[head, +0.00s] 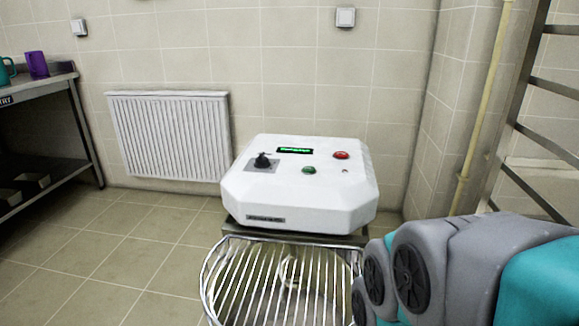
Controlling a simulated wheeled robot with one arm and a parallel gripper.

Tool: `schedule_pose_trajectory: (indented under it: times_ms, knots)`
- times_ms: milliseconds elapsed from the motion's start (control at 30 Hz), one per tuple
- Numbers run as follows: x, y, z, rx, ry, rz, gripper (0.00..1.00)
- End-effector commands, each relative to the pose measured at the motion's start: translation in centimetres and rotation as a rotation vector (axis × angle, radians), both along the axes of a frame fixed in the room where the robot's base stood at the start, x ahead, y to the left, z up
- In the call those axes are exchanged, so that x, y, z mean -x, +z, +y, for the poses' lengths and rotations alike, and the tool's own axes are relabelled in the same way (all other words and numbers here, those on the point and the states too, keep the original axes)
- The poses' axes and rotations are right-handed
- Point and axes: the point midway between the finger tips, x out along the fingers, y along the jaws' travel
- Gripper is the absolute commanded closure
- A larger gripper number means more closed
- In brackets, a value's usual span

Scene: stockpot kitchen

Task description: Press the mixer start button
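The mixer (300,190) has a white top housing in the middle of the head view. On its top are a green button (309,170), a red button (341,155), a black knob (262,160) on a grey plate and a lit green display (294,150). A small reddish dot sits right of the green button. I cannot read labels on the buttons. A wire guard (282,285) covers the bowl below the housing. My grey and teal arm fills the lower right, beside the mixer and guard. My gripper is not visible.
A metal table (40,85) at left holds a purple mug (36,64) and a teal mug (6,70). A white radiator (170,135) is on the tiled wall behind. A metal rack (515,120) and a yellow pipe (480,100) stand at right. The floor left of the mixer is clear.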

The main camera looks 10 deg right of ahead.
Motion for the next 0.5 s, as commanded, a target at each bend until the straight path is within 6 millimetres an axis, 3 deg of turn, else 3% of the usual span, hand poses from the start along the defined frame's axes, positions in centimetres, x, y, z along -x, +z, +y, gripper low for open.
schedule_pose_trajectory:
  times_ms: [67, 400, 500]
  knots:
    - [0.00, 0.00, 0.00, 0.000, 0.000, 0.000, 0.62]
    - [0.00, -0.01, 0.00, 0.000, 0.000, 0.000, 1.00]
    - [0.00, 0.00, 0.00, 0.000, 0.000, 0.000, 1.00]
